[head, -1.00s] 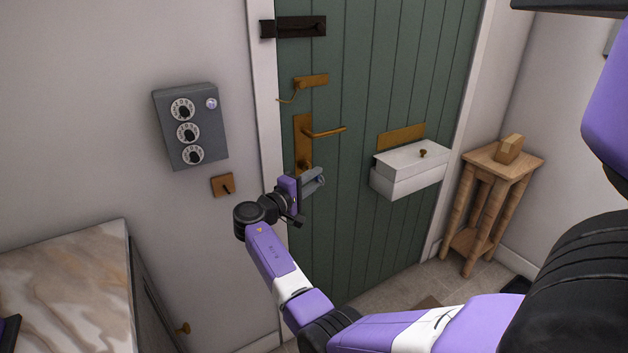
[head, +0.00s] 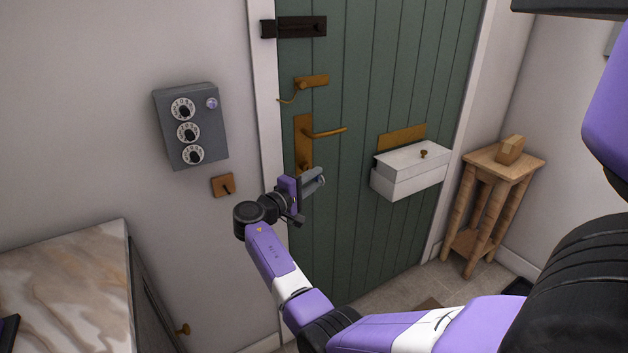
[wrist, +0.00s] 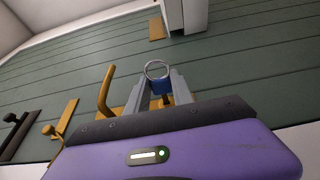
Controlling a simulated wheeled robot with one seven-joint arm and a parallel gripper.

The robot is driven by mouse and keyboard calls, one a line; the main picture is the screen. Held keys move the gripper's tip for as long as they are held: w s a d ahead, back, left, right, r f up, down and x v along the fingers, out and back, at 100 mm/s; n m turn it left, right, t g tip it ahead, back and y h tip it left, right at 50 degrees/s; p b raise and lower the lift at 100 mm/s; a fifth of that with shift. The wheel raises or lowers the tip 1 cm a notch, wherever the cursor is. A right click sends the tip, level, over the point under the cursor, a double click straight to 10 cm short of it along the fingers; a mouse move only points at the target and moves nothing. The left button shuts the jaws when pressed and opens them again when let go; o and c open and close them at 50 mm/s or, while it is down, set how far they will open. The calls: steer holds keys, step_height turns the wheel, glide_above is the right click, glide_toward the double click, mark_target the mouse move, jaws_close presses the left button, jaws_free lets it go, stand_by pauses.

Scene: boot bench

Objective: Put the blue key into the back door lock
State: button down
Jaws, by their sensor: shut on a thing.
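The green back door (head: 360,90) stands shut in the head view. Its brass lock plate (head: 303,135) carries a lever handle (head: 328,132); the plate's lower end is just above and behind my gripper (head: 316,181). The plate also shows behind the fingers in the wrist view (wrist: 184,98). There my gripper (wrist: 160,88) is shut on the blue key (wrist: 161,87), whose blue head and metal ring show between the grey fingers. The key is close to the plate. The keyhole is hidden, and I cannot tell whether the key tip is in it.
A white box (head: 408,170) juts from the door to the right of my gripper. A dark bolt (head: 295,27) and brass latch (head: 312,82) are above. A wooden stand (head: 480,165) is at right.

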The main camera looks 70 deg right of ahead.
steer(key=shift+w+d+b, duration=0.65)
steer(key=shift+w+b, duration=0.15)
steer(key=shift+b, duration=0.55)
stand_by(2.1)
steer(key=c, duration=1)
jaws_free()
steer(key=shift+c, duration=0.2)
steer(key=v, duration=0.7)
steer(key=shift+w+a, duration=0.15)
steer(key=shift+a, duration=0.2)
